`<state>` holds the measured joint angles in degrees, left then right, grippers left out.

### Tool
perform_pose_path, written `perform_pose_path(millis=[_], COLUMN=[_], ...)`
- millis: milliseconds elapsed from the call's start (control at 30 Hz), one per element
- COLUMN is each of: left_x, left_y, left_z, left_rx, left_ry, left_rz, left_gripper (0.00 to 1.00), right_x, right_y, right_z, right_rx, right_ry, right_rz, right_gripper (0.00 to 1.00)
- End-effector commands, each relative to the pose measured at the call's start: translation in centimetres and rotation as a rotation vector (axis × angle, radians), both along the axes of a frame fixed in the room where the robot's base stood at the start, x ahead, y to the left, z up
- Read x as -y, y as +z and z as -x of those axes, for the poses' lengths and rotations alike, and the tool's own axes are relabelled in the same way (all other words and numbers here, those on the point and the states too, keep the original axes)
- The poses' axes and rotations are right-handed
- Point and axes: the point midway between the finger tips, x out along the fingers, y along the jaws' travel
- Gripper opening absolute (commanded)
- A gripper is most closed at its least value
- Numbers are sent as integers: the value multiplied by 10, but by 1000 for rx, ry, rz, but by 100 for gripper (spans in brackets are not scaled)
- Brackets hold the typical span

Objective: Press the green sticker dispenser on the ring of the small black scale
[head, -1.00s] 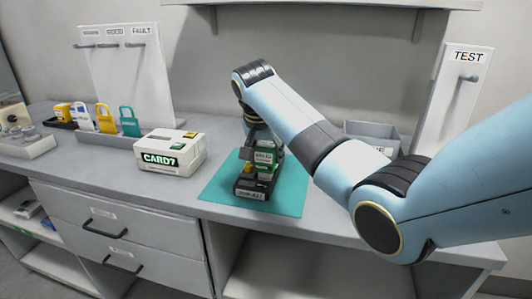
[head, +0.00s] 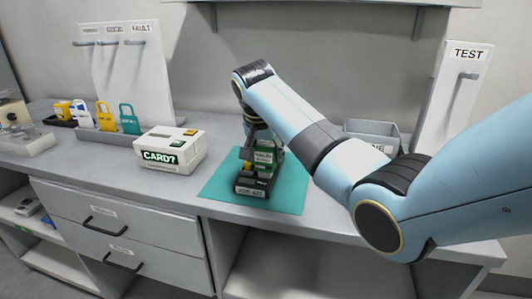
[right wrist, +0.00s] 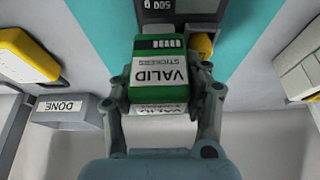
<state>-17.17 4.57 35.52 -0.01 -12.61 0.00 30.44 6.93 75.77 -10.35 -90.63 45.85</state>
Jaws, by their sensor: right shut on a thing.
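The green and white sticker dispenser (right wrist: 160,72), marked VALID STICKERS, sits between the fingers of my right gripper (right wrist: 163,92), which is shut on it. In the head view the dispenser (head: 265,156) shows low over the small black scale (head: 252,186), at its back part. My right arm reaches over it from the right and partly hides the gripper. In the right wrist view the scale (right wrist: 178,10) lies just beyond the dispenser, with a 500 g marking. A yellow piece (right wrist: 203,45) shows beside the dispenser. I cannot tell whether the dispenser touches the scale's ring. My left gripper is not in view.
The scale stands on a teal mat (head: 219,181). A white CARD? box (head: 172,150) is to its left, then a tray (head: 95,135) with coloured tags. A grey DONE bin (head: 372,130) stands behind my right arm. A TEST board (head: 455,95) is at the right.

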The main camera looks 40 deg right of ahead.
Motion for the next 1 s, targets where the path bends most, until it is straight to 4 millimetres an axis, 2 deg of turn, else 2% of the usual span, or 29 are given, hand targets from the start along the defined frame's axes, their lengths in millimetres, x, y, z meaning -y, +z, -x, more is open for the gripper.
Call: perform_pose_path(millis=[1000], left_x=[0], left_y=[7], left_z=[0], left_rx=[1], left_ry=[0], left_rz=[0], left_gripper=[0], right_x=[-1], right_y=[-4], right_z=[2], right_rx=[-6], right_ry=[0], right_rz=[-3], right_gripper=[21])
